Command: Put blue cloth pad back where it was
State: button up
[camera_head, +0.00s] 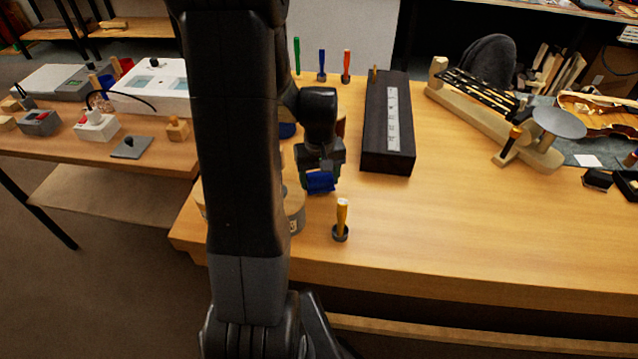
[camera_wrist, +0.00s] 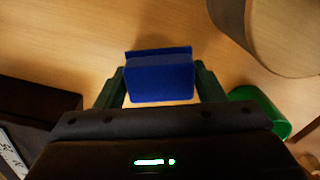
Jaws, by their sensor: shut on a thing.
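The blue cloth pad (camera_head: 320,183) is in my gripper (camera_head: 321,172), above the left part of the wooden bench in the head view. In the wrist view the blue pad (camera_wrist: 160,78) sits between the two dark green fingers of my gripper (camera_wrist: 160,85), which are shut on its sides. Bare wood shows beyond the pad in the wrist view. I cannot tell how high the pad is above the bench top. My arm hides part of the bench's left end in the head view.
A dark long box (camera_head: 388,150) lies right of my gripper. A wooden-handled tool (camera_head: 342,220) stands upright in front. A green round thing (camera_wrist: 262,108) shows in the wrist view. The front right of the bench is clear.

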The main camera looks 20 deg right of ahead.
aim_at(320, 176)
jog(key=shift+f, duration=1.1)
jog(key=shift+f, duration=0.15)
jog(key=o, duration=1)
notch_tip(320, 176, up, 12)
jog(key=shift+r+p, duration=0.2)
jog(key=shift+p, duration=0.25)
